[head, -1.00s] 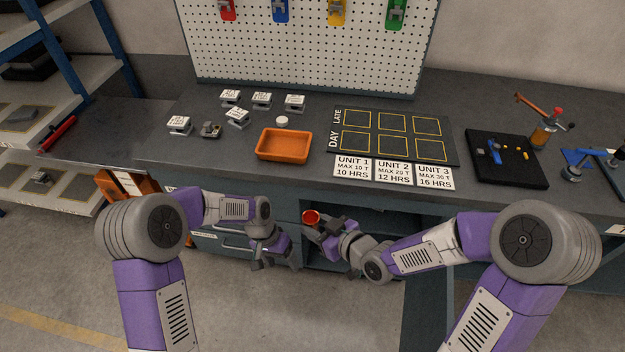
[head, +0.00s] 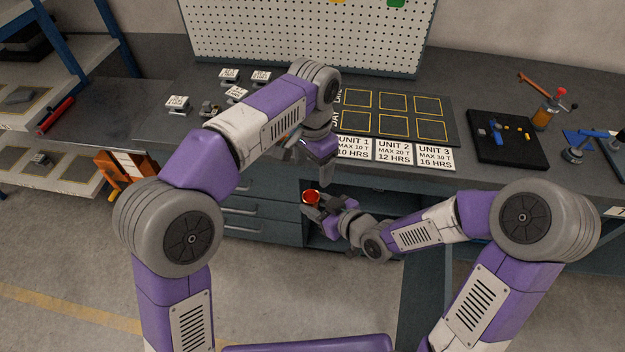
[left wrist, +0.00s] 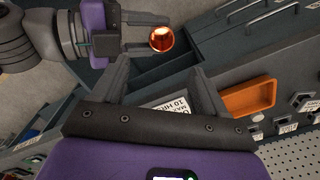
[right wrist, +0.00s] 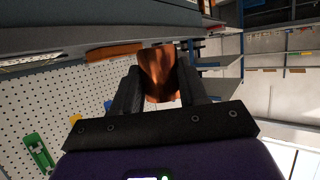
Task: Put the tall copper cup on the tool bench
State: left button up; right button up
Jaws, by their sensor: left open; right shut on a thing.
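The copper cup (head: 311,197) is in my right gripper (head: 318,207), in front of the bench's open shelf and below the bench top. The right wrist view shows the tall, flared copper cup (right wrist: 159,72) between the two fingers. The left wrist view shows its round, glowing-orange open mouth (left wrist: 161,39). My left gripper (head: 321,172) is open and empty, above and close to the cup, near the bench's front edge. The tool bench (head: 462,92) has a dark grey top and a pegboard behind it.
A black mat with yellow squares (head: 450,118) and the unit labels (head: 394,152) lie on the bench. An orange tray (left wrist: 250,97) shows in the left wrist view; my left arm hides it in the head view. A black board with small parts (head: 507,137) lies at right.

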aim_at(312, 192)
pick_arm(q)
notch_tip(312, 192, down, 10)
jog(key=shift+f, duration=0.15)
jog(key=shift+c, duration=0.5)
jog(key=c, duration=0.9)
jog(key=shift+c, duration=0.8)
pick_arm(e)
jog(key=o, duration=1.1)
jog(key=shift+o, duration=0.2)
